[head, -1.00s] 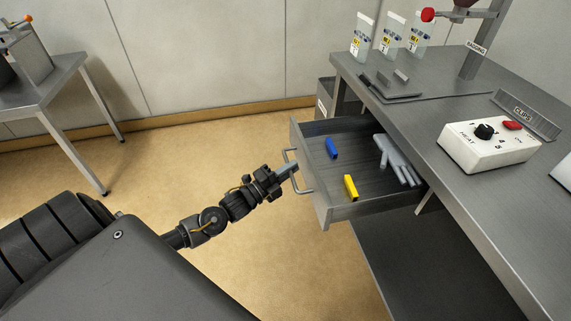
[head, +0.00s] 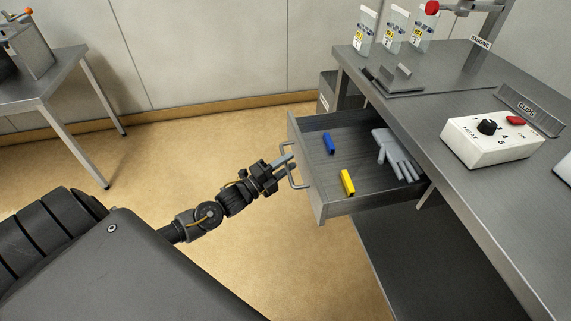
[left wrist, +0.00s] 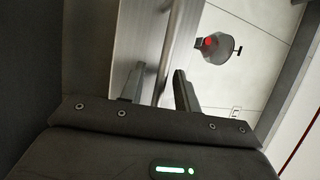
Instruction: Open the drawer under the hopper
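The drawer (head: 345,205) under the workbench stands pulled out, its inside in plain view. A blue block (head: 329,143), a yellow block (head: 347,182) and pale grey gloves (head: 397,155) lie in it. A bar handle (head: 292,170) is on its front. My left gripper (head: 285,163) is at the handle with its two fingers apart. In the left wrist view the fingers (left wrist: 158,88) are also spread, with the handle bar (left wrist: 174,45) showing between them. Whether they touch the bar I cannot tell. My right gripper is not in view.
The workbench (head: 440,110) carries a white heat control box (head: 490,138), a clips holder (head: 528,111) and several labelled bags (head: 396,30). A side table (head: 55,85) stands at the far left. The floor (head: 190,145) between is clear.

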